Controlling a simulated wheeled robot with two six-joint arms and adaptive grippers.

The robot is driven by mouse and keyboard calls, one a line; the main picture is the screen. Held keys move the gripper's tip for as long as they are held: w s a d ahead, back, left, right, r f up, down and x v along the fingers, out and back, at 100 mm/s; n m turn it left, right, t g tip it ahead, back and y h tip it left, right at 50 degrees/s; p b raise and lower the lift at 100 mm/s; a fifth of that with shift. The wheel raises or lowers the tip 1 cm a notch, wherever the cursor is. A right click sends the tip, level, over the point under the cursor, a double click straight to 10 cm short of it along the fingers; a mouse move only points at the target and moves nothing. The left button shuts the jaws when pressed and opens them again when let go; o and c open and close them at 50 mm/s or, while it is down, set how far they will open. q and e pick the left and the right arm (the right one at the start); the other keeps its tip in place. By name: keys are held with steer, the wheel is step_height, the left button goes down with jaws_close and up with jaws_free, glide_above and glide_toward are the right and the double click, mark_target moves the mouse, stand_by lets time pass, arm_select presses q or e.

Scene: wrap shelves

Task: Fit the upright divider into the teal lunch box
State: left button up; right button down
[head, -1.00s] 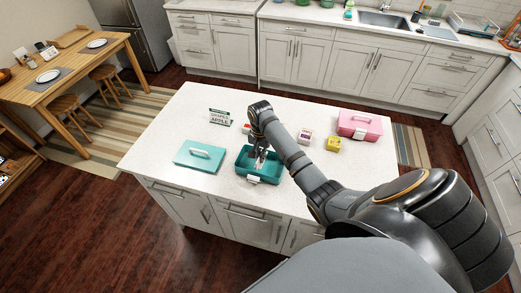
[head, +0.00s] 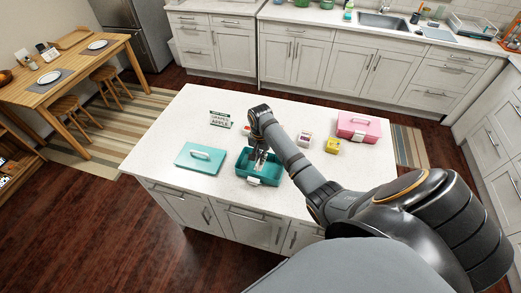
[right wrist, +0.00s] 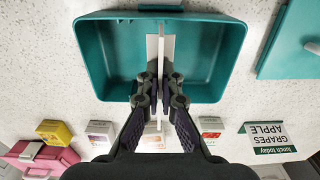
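The teal lunch box (head: 277,184) stands open near the front edge of the island counter; it also fills the upper right wrist view (right wrist: 222,60). A white upright divider (right wrist: 160,50) stands edge-on across the middle of the box, running between its long walls. I cannot tell whether its lower edge touches the box floor. My right gripper (right wrist: 161,88) is over the box, with one finger on each side of the divider, shut on it; it also shows in the head view (head: 259,163). My left gripper is not in view.
The teal lid (head: 196,159) lies left of the box. A lunch sign (head: 220,119) saying grapes and apple stands behind. A white-and-purple box (head: 304,139), a yellow box (head: 332,146) and a pink lunch box (head: 358,127) stand right of my arm. The counter's left end is clear.

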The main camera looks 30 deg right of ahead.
mark_target(261, 166)
steer(key=shift+f+b, duration=1.4)
steer(key=shift+f, duration=1.45)
steer(key=c, duration=1.4)
jaws_free()
steer(key=shift+c, duration=0.2)
steer(key=shift+r, duration=0.1)
step_height(261, 166, up, 12)
